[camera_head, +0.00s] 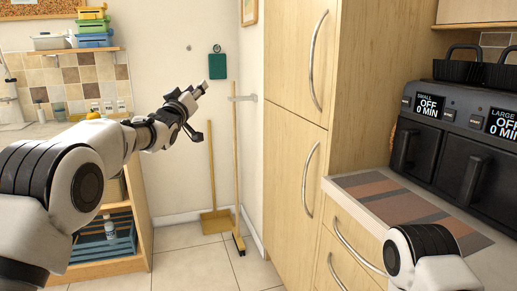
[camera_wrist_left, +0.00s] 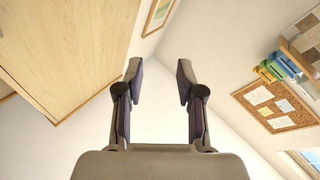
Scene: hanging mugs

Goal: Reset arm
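My left gripper (camera_head: 200,89) is raised in the middle left of the head view, in front of the white wall, with its arm coming in from the left. In the left wrist view its two fingers (camera_wrist_left: 160,84) stand apart with nothing between them, so it is open and empty. Of my right arm (camera_head: 430,258), only a part shows at the lower right of the head view; its gripper is out of view. No mugs show in either view.
A tall wooden cabinet (camera_head: 292,130) stands right of centre. A black double-drawer appliance (camera_head: 437,148) sits on the right counter (camera_head: 368,184). A yellow dustpan (camera_head: 216,221) and a broom (camera_head: 237,170) lean at the back wall. A shelf (camera_head: 65,51) holds stacked crates. The floor between is clear.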

